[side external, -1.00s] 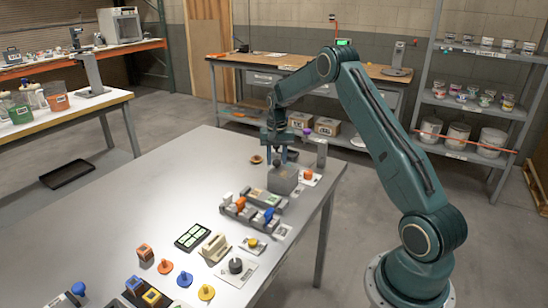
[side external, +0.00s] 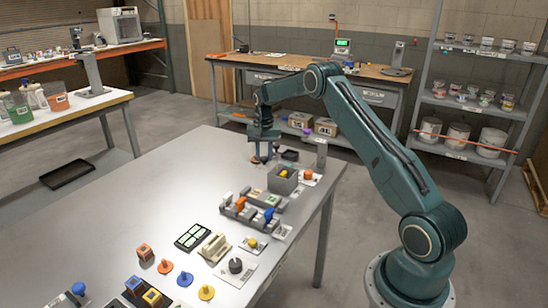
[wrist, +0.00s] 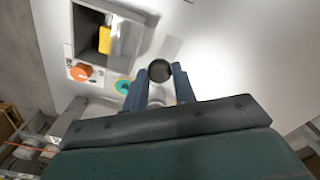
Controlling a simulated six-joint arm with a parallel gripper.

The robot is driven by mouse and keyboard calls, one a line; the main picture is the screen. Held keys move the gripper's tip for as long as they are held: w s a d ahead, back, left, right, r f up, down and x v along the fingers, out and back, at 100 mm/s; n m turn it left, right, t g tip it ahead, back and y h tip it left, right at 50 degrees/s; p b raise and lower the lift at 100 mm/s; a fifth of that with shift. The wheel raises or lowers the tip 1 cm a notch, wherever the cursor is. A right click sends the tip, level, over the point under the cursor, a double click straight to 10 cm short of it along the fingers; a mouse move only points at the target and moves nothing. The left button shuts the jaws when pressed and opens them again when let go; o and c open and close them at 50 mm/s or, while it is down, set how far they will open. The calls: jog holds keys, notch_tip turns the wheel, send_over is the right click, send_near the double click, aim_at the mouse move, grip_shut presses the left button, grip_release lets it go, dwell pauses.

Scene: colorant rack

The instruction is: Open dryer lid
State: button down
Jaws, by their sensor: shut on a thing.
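The dryer is a grey box (side external: 282,182) near the far right part of the table. Its top is open and a yellow block (side external: 284,174) shows inside. In the wrist view the open box (wrist: 72,35) lies at upper left, with the yellow block (wrist: 105,40) in it. My gripper (side external: 262,158) is left of and beyond the box in the side view. In the wrist view its blue fingers (wrist: 160,76) are closed around a round black knob (wrist: 160,70), which appears to be the lid's. The lid's plate is hard to make out.
An orange knob (side external: 308,174) sits right beside the box. A rack with coloured pieces (side external: 250,210) lies in front. The table's left part is clear.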

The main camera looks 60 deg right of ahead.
jog(key=shift+w, duration=1.75)
jog(key=c, duration=1.1)
grip_release()
jog(key=shift+r, duration=0.1)
notch_tip(320, 180, up, 14)
jog(key=shift+f, duration=0.15)
